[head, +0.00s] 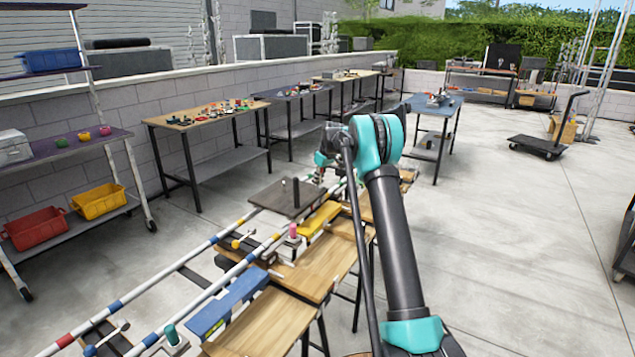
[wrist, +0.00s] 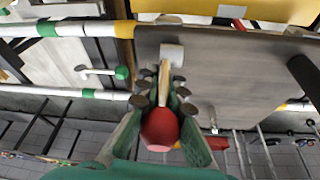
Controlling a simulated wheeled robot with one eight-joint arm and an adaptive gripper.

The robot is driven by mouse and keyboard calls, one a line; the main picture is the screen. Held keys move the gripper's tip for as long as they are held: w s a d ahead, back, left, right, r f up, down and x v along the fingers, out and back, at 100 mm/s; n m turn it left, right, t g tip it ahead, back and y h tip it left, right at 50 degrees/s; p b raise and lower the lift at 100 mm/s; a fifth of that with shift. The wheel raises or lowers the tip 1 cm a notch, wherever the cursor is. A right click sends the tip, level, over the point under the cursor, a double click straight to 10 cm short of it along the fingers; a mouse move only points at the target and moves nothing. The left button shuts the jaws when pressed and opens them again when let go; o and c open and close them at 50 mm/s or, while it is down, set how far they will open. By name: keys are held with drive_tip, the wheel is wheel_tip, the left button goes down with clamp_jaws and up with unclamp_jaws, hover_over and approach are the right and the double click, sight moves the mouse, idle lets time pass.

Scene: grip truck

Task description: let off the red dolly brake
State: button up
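The red ball knob (wrist: 160,127) sits at the near end of a pale lever (wrist: 164,85) in the wrist view. The lever runs to a light grey block (wrist: 172,54) at the edge of a dark platform (wrist: 225,65). My gripper (wrist: 162,88) has its green fingers on both sides of the knob and lever, with the dark tips beside the lever. The fingers lie close to the knob; I cannot tell whether they press on it. In the head view my gripper (head: 325,158) is small and partly hidden by my arm. The dark platform (head: 287,196) shows there beside it.
Banded white rails (head: 185,267) run past the platform. A yellow-knobbed lever (head: 237,243) and a green knob (head: 170,331) stand along them. Wooden boards (head: 325,265) and a yellow block (head: 319,218) lie near my arm. A workbench (head: 207,114) stands behind; open floor lies right.

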drive_tip(key=o, duration=0.5)
drive_tip(key=shift+d, duration=0.3)
drive_tip(key=shift+o, duration=0.2)
drive_tip(key=v, duration=1.2)
drive_tip(key=shift+a, duration=0.35)
